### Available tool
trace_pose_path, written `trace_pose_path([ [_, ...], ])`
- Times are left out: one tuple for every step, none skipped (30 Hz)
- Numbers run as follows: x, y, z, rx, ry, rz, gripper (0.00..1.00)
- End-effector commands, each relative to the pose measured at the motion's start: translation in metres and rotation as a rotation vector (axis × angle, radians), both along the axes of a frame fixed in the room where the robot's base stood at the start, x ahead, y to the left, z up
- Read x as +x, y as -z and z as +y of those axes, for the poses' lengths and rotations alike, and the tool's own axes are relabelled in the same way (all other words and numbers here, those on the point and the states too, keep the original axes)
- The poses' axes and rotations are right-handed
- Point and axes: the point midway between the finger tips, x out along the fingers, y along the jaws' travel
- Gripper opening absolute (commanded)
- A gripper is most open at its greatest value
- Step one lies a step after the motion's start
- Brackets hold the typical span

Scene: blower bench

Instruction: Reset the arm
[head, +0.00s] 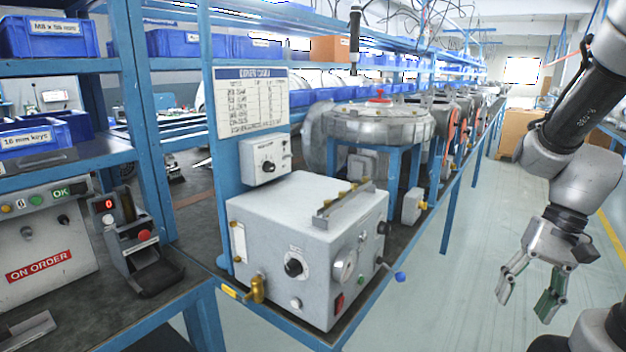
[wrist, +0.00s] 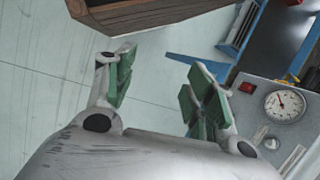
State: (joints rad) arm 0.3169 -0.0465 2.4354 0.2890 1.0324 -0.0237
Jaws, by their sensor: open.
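My gripper (head: 532,285) hangs from my arm at the right of the head view, pointing down over the open floor. Its fingers are apart and nothing is between them. In the wrist view the gripper (wrist: 158,90) shows its two green-padded fingers spread wide, with pale floor between and beyond them. My gripper is well to the right of the bench and touches nothing that I can see.
A grey control box (head: 300,245) with knobs and a gauge (wrist: 285,105) stands on the blue bench, left of my gripper. A blower housing (head: 375,122) sits behind it. Shelves with blue bins (head: 48,37) stand at left. The aisle floor (head: 450,270) is clear. A brown slatted thing (wrist: 150,12) shows in the wrist view.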

Motion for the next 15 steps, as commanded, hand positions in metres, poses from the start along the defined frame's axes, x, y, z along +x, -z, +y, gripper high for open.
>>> trace_pose_path([
  [-0.003,-0.016,-0.005,-0.071,-0.064,-0.067,0.54],
  [-0.004,-0.025,-0.008,-0.111,-0.098,-0.103,0.54],
  [-0.005,-0.036,-0.012,-0.162,-0.143,-0.153,0.54],
  [-0.006,-0.045,-0.014,-0.198,-0.176,-0.19,0.54],
  [-0.007,-0.053,-0.015,-0.23,-0.209,-0.227,0.54],
  [-0.009,-0.065,-0.016,-0.269,-0.25,-0.278,0.54],
  [-0.01,-0.073,-0.016,-0.294,-0.277,-0.315,0.54],
  [-0.012,-0.08,-0.015,-0.315,-0.3,-0.35,0.54],
  [-0.015,-0.089,-0.013,-0.335,-0.326,-0.393,0.54],
  [-0.016,-0.095,-0.01,-0.346,-0.342,-0.425,0.54],
  [-0.017,-0.101,-0.007,-0.352,-0.352,-0.456,0.54],
  [-0.018,-0.108,-0.003,-0.356,-0.364,-0.494,0.54],
  [-0.019,-0.112,-0.001,-0.359,-0.372,-0.52,0.54],
  [-0.019,-0.117,0.002,-0.361,-0.38,-0.543,0.54],
  [-0.02,-0.122,0.004,-0.363,-0.388,-0.568,0.54],
])
